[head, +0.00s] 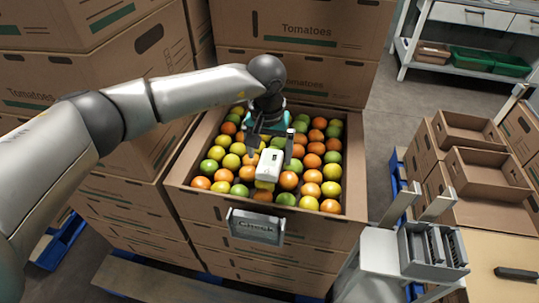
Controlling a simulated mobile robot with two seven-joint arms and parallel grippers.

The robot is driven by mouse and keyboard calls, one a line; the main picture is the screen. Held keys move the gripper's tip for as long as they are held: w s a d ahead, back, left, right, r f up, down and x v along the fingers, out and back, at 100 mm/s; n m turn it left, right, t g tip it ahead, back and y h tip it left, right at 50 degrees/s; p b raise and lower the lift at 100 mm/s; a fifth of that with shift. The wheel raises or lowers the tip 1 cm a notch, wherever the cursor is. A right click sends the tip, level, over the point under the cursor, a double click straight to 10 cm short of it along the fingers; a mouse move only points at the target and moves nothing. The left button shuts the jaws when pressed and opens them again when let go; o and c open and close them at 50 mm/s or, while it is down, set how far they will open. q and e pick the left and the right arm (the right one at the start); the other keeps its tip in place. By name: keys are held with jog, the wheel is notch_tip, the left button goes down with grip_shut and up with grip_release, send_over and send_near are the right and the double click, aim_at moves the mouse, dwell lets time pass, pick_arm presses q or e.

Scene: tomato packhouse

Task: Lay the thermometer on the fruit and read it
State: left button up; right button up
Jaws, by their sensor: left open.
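The thermometer (269,165) is a small white device with a dark display patch. It lies on the fruit (310,175) near the middle of the open carton (345,208), a little tilted. My left gripper (270,153) is open just above it, with one finger on each side. Whether a finger touches it I cannot tell. The display is too small to read. My right gripper is not in view.
A grey "Check" sign (256,226) hangs on the carton's front. Closed tomato cartons (100,85) are stacked left and behind. Empty cartons (470,165) stand right. A grey slotted holder (432,252) is at lower right, near a dark object (516,274).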

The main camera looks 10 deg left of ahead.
aim_at(268, 165)
pick_arm(q)
notch_tip(268, 165, up, 10)
jog(key=s+p, duration=0.1)
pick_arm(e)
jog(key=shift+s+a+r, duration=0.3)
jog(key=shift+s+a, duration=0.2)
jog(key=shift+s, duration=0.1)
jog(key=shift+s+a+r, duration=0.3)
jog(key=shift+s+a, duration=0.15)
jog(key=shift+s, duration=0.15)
pick_arm(q)
jog(key=shift+s+f, duration=0.1)
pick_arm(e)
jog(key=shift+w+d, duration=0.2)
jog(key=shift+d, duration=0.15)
